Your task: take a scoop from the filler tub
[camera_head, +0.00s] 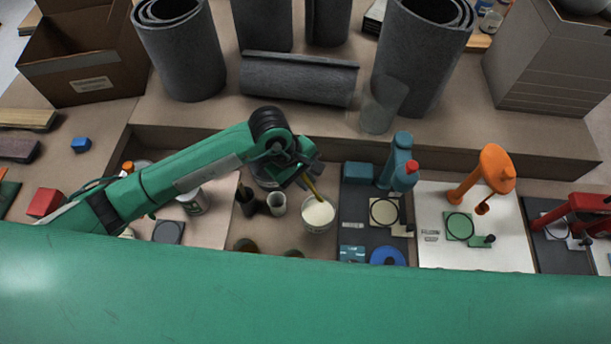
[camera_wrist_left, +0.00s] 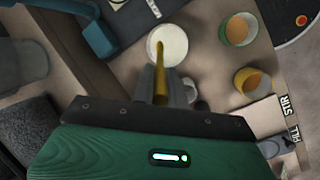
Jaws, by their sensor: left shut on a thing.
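The filler tub (camera_head: 318,226) is a small round pot of white material near the middle of the bench in the head view. It also shows at the top of the left wrist view (camera_wrist_left: 167,44). My left gripper (camera_head: 304,181) is just behind and left of the tub, shut on a yellow scoop (camera_head: 312,190). The scoop's handle also shows between the jaws in the left wrist view (camera_wrist_left: 160,70). Its far end reaches over the white filler; I cannot tell how deep it sits. My right gripper is not in view.
Small cups (camera_head: 277,203) stand just left of the tub. A dark board with a blue microscope-like stand (camera_head: 398,165) is close on its right, then an orange stand (camera_head: 485,175). Grey rolls (camera_head: 298,80) and a clear vessel (camera_head: 382,105) are behind on a raised ledge.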

